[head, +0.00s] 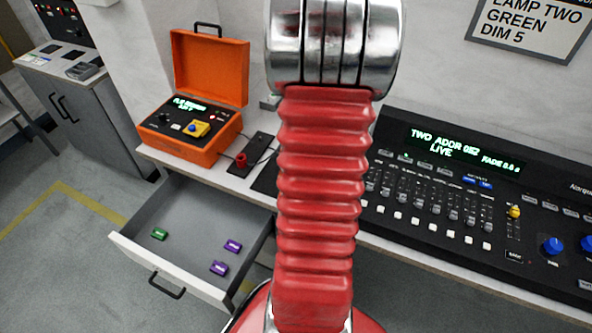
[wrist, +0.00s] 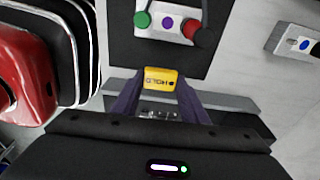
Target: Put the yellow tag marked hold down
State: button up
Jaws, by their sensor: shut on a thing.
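The yellow tag (wrist: 160,79) marked HOLD shows in the wrist view. It sits between the two dark fingertips of my gripper (wrist: 160,88), which is shut on it. Its lettering appears upside down there. In the head view my own red arm covers the middle, and neither the gripper nor the tag can be seen. Beyond the tag in the wrist view is a pale button box (wrist: 180,33) with a green, a purple and a red button, on a dark panel. I cannot tell how far the tag is from any surface.
An open drawer (head: 122,243) holds a green tag (head: 159,234) and two purple tags (head: 233,246). An open orange case (head: 210,70) stands on the counter at left. A lighting console (head: 430,205) fills the right. A small blue-button box (wrist: 290,42) is at the wrist view's right.

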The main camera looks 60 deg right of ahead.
jog(key=shift+s, duration=0.15)
jog(key=shift+f, duration=3.1)
jog(key=shift+f, duration=0.1)
jog(key=shift+f, duration=1.8)
jog(key=o, duration=1.1)
